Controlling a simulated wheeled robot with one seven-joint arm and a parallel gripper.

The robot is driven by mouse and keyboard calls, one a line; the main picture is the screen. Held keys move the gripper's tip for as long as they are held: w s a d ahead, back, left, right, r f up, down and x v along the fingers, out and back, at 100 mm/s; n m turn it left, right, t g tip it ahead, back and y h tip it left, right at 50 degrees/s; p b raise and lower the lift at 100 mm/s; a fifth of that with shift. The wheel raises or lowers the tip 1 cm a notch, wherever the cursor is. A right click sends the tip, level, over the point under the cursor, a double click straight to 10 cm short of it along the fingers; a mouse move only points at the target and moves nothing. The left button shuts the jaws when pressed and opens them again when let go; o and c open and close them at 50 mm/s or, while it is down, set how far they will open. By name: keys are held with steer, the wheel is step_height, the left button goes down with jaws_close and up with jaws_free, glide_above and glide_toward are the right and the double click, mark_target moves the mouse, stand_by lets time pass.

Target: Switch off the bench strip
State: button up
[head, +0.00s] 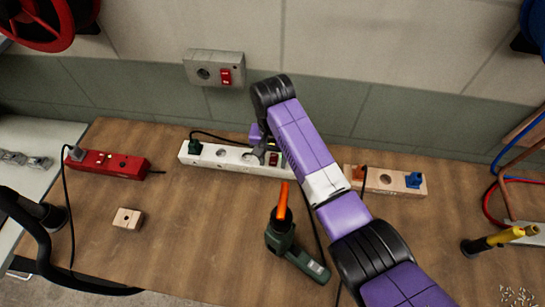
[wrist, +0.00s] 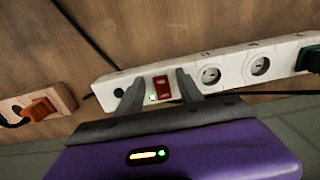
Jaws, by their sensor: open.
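A white power strip (head: 225,155) with round sockets lies on the wooden bench near the wall. A dark green plug (head: 195,146) sits in its left end in the head view. Its red rocker switch (wrist: 161,88) is near the other end, with a small bright greenish-white light (wrist: 152,97) beside it. My gripper (wrist: 159,92) is open, with one finger on each side of the switch. Whether the fingers touch the strip is unclear. In the head view my gripper (head: 262,151) and arm partly cover the strip's right end.
A red strip (head: 110,163) with a grey plug lies left. A wooden strip (head: 390,180) with orange and blue plugs lies right. A wall box (head: 214,69) has a red switch. Cables cross the bench.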

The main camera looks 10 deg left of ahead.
steer(key=shift+f, duration=0.1)
jaws_close()
steer(key=g+b, duration=0.2)
steer(key=b, duration=0.1)
steer(key=shift+w+f, duration=0.1)
steer(key=shift+w, duration=0.3)
steer(key=shift+r+g+b, duration=0.25)
steer(key=shift+g+b, duration=0.15)
steer(key=shift+b, duration=0.3)
steer(key=shift+r, duration=0.1)
